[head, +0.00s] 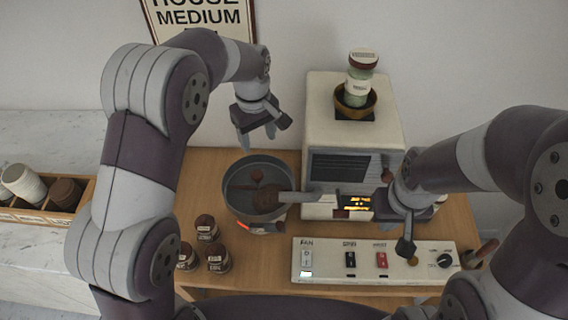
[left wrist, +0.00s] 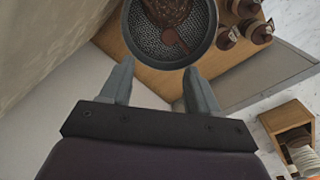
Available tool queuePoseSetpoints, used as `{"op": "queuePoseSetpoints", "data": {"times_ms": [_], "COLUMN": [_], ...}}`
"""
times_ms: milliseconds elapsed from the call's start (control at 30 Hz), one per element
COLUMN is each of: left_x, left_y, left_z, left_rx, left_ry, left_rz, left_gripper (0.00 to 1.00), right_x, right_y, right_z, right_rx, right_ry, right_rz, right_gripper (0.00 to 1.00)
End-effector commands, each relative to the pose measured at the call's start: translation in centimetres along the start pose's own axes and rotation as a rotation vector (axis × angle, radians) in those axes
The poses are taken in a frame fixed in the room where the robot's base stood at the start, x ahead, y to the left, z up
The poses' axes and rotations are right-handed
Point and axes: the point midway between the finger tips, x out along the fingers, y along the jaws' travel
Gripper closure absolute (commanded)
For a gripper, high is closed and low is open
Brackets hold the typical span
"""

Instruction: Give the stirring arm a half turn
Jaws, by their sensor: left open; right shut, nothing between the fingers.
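A round dark pan (head: 226,198) with a grey rim stands on the wooden cart top, left of the white machine. Inside it is the stirring arm, a thin brown bar with a round knob (head: 257,176). In the left wrist view the pan (left wrist: 129,32) is at the top, with a perforated floor, and the brown stirring arm (left wrist: 172,40) lies across it near a brown heap. My left gripper (head: 258,137) is open and empty, above and behind the pan, apart from the stirring arm. My right gripper (head: 405,247) is shut and empty, above the switch panel.
The white machine (head: 325,130) carries a brown bowl (head: 352,112) and stacked jars (head: 358,75). A grey chute (head: 300,198) reaches over the pan's right side. The switch panel (head: 325,277) lies in front. Several small jars (head: 207,227) stand front left. A wooden crate (head: 50,217) holds cups.

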Motion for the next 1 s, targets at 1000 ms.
{"op": "queuePoseSetpoints", "data": {"times_ms": [1000], "left_x": [12.5], "left_y": [-0.9], "left_z": [0.7], "left_rx": [-0.137], "left_ry": [-0.019], "left_rz": [-0.027], "left_gripper": [0.39], "right_x": [-0.6], "right_y": [0.0], "right_z": [-0.1], "right_rx": [0.000], "right_ry": [0.000], "right_rz": [0.000], "right_gripper": [1.00]}}
